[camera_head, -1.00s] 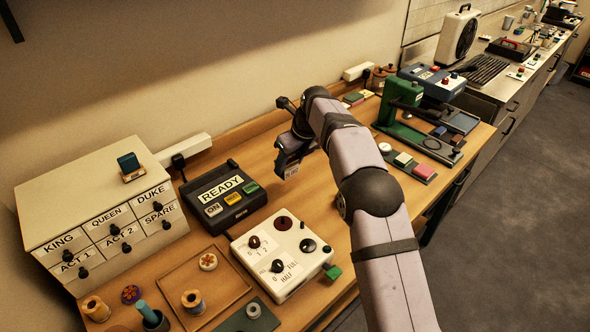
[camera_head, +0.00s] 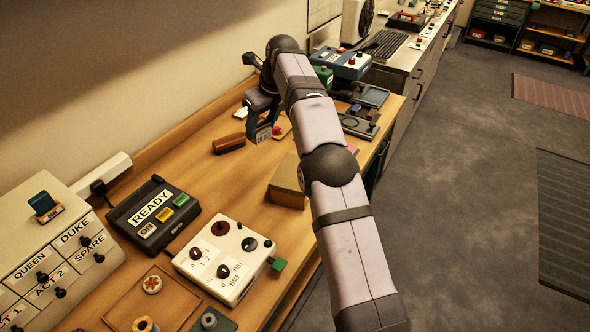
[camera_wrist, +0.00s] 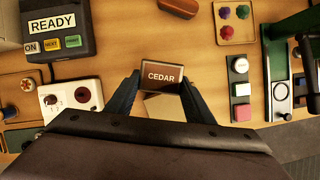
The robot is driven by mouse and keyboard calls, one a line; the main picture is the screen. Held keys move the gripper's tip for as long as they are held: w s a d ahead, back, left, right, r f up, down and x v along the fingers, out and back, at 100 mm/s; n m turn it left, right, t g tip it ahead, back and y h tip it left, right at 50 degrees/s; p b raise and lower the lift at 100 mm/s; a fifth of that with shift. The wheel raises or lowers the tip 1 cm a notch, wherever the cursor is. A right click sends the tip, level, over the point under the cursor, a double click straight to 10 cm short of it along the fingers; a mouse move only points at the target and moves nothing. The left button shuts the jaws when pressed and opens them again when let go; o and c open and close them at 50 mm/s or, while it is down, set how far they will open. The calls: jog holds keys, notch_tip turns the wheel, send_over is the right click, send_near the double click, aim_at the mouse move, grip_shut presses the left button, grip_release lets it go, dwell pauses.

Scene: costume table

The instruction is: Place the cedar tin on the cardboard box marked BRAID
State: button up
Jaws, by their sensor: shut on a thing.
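The cedar tin (camera_wrist: 161,77), dark brown with a white CEDAR label, is between my gripper's fingers (camera_wrist: 159,88) in the wrist view. My gripper is shut on it. In the head view my gripper (camera_head: 263,128) hangs over the back part of the bench, with the pale label of the tin (camera_head: 263,133) just showing. A plain brown cardboard box (camera_head: 286,190) stands on the bench, nearer the head camera than the gripper. In the wrist view a box top (camera_wrist: 165,107) shows just below the tin, partly covered by my wrist. No BRAID marking is readable.
A reddish-brown brush-like block (camera_head: 228,143) lies left of my gripper. The READY console (camera_head: 152,215) and a white dial panel (camera_head: 223,258) stand left of the box. A green stand (camera_wrist: 278,75) and a tray of coloured pieces (camera_wrist: 236,20) lie to the right in the wrist view.

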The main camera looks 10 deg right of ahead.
notch_tip(320, 180, up, 3)
jog(key=m, duration=0.1)
send_over(288, 175)
jog(key=f, duration=0.1)
jog(key=s+f, duration=0.2)
jog(key=f, duration=0.1)
jog(key=shift+s+d+p, duration=0.1)
jog(key=shift+d+p, duration=0.3)
jog(key=shift+f+m, duration=0.15)
jog(key=shift+m, duration=0.15)
jog(key=shift+f+p, duration=1.15)
jog(key=shift+f, duration=3.75)
jog(key=shift+f, duration=0.2)
jog(key=o, duration=1.1)
jog(key=shift+r, duration=0.1)
